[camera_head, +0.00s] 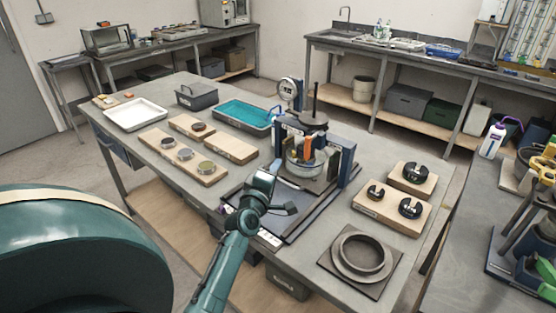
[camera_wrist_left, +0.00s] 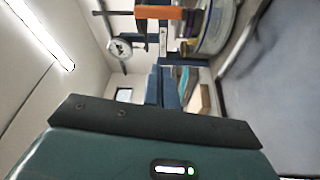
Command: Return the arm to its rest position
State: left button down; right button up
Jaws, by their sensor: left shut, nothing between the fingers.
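My left arm (camera_head: 232,245) comes up from the bottom of the head view, teal and bent at the wrist. My left gripper (camera_head: 276,167) is over the front part of the table, close in front of the lever apparatus (camera_head: 307,140). The apparatus has an orange handle (camera_wrist_left: 160,12) and a round dial gauge (camera_wrist_left: 120,47), which show beyond the fingers. I cannot tell the exact gap between fingertips and apparatus. My right gripper is not in view.
Wooden boards with metal discs (camera_head: 184,154) lie left of the apparatus. Boards with black slotted weights (camera_head: 411,207) and a ring on a plate (camera_head: 362,255) lie right. A white tray (camera_head: 136,113) and a teal tray (camera_head: 243,113) are farther back. Another bench (camera_head: 470,240) stands at right.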

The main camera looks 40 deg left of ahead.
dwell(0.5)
